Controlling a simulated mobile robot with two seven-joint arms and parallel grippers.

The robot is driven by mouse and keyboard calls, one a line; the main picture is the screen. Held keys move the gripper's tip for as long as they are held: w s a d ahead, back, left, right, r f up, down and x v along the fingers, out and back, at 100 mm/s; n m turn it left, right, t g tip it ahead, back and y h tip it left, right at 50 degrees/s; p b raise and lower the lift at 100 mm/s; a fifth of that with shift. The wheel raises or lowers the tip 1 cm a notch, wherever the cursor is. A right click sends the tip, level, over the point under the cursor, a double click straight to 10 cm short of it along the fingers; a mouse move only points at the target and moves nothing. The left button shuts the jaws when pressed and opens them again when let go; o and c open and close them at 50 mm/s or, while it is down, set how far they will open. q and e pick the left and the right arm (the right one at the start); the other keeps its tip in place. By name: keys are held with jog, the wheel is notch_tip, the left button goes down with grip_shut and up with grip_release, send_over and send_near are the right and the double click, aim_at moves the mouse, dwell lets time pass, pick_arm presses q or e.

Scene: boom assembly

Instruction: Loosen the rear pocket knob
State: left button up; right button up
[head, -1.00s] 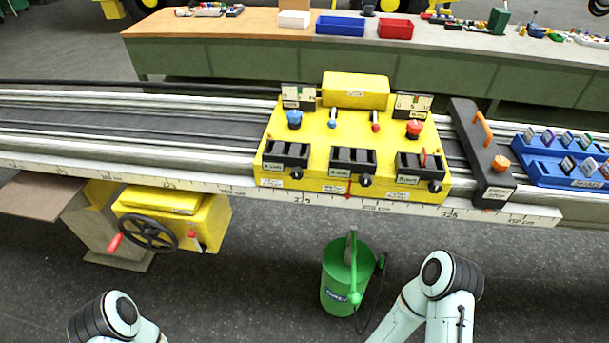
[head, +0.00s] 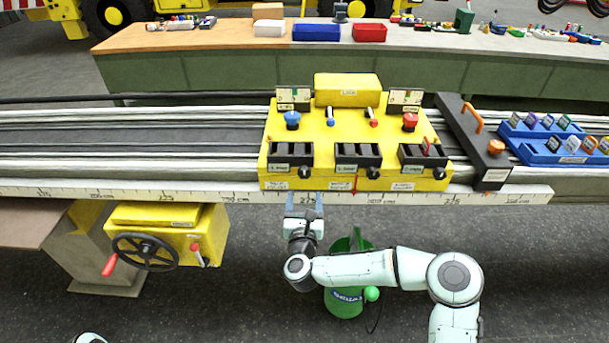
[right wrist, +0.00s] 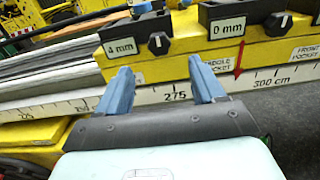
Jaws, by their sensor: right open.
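The yellow block (head: 345,130) on the rail has three dark pockets along its front. The leftmost pocket (head: 291,154), with a "4 mm" label in the right wrist view, has a small black knob (head: 303,172) at its lower right. I take this as the rear pocket knob. The knob also shows in the right wrist view (right wrist: 158,43), with a white pointer line. My right gripper (head: 305,200) is open and empty, just in front of and below that knob. In the right wrist view its blue fingers (right wrist: 160,72) point toward the knob, apart from it. My left gripper is out of view.
The middle pocket knob (head: 373,172) and front pocket knob (head: 439,172) are to the right. A white ruler (head: 240,193) runs along the rail edge. A green can (head: 346,302) stands below my right arm. A handwheel (head: 145,251) is at lower left.

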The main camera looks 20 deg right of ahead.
aim_at(304, 174)
jog(key=p+x, duration=0.2)
jog(key=x, duration=0.8)
jog(key=shift+w, duration=0.25)
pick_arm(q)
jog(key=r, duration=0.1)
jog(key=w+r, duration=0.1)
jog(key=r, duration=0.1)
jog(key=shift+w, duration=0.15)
pick_arm(e)
jog(key=shift+f, duration=0.1)
jog(key=c, duration=1)
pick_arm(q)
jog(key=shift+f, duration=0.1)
